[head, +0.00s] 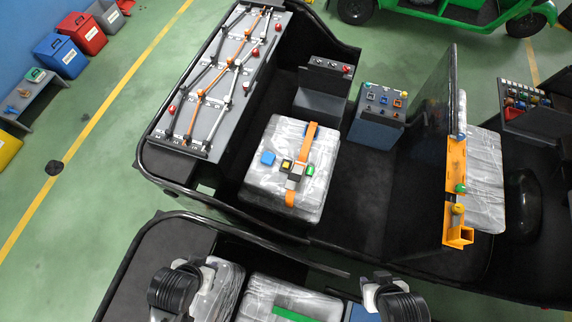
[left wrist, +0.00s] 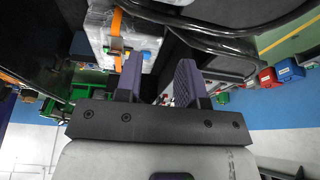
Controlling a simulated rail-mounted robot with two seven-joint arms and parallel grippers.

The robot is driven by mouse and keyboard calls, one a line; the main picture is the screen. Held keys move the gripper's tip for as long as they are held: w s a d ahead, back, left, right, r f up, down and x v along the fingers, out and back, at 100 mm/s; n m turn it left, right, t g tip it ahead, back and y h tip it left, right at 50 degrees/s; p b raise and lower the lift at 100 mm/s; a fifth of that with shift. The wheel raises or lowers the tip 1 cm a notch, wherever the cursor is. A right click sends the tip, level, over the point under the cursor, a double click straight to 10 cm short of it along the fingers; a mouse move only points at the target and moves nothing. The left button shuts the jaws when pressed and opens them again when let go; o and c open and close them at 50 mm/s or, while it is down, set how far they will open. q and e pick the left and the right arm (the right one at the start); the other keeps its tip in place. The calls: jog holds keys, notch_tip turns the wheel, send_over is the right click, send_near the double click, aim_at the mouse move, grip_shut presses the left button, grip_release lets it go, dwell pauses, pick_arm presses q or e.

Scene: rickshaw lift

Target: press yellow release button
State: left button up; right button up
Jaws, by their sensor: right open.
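A silver film-wrapped block (head: 258,185) sits in the dark vehicle with an orange strap (head: 309,143) over it. On the strap is a buckle assembly with a small yellow button (head: 287,164) in a dark housing. A blue piece (head: 267,158) and a green piece (head: 310,169) are beside it. My right gripper (head: 376,288) is at the bottom, short of the block, open; its fingertips are hard to make out. My left gripper (left wrist: 158,82) has its two purple fingers apart with nothing between them. The strapped block (left wrist: 112,28) shows beyond its fingers.
A tilted grey panel (head: 216,95) with rods and knobs stands left of the block. A grey box with coloured buttons (head: 378,105) and a dark upright panel with an orange bracket (head: 457,182) stand right. Dark rails (left wrist: 225,30) pass close to my left gripper.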

pick_arm(q)
jog(key=c, duration=0.6)
grip_shut()
jog(key=shift+a, duration=0.15)
dwell(0.7)
